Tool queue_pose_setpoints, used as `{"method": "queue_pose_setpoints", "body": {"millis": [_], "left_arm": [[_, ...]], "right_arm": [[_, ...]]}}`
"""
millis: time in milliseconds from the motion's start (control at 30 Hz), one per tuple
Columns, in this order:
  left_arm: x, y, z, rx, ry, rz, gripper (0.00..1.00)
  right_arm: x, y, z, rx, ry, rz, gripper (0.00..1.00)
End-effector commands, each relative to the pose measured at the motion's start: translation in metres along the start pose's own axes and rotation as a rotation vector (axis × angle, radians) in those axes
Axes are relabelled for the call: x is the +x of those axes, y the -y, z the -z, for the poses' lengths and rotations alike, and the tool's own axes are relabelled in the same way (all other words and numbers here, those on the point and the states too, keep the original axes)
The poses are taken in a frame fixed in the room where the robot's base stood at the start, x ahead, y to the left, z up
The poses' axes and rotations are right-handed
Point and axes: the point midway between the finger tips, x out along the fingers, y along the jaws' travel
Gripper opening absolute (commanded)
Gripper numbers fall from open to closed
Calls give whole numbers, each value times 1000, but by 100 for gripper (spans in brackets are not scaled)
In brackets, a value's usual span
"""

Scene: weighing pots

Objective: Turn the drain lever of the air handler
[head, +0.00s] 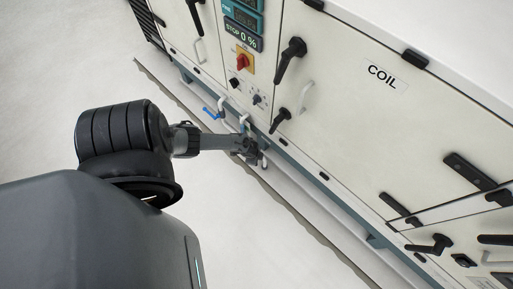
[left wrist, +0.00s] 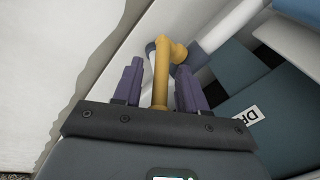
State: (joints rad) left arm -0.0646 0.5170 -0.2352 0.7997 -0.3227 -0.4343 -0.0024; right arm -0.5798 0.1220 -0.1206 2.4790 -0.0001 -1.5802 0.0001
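The yellow drain lever (left wrist: 161,78) shows in the left wrist view. Its shaft stands between the two purple fingers of my left gripper (left wrist: 159,88), and its bent far end lies just beyond the fingertips. The fingers are open, with a narrow gap on each side of the shaft. A white label (left wrist: 245,121) beginning with "DR" is partly visible at the right. In the head view my left gripper (head: 257,154) is at the lower edge of the air handler (head: 340,125); the lever cannot be made out there. My right gripper is in neither view.
A blue-handled valve (head: 211,113) on pale piping is just left of my left gripper. Black door handles (head: 290,58) and a red switch (head: 243,62) are on the panels above. The pale floor in front is clear.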

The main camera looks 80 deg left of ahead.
Motion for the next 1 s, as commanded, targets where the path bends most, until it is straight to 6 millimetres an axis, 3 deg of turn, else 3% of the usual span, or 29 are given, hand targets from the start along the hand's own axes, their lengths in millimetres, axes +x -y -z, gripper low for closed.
{"method": "queue_pose_setpoints", "body": {"millis": [367,1000], "left_arm": [[-7,0,0,0,0,0,41],[-95,0,-1,1,0,0,41]], "right_arm": [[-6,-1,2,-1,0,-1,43],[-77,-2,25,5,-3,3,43]]}}
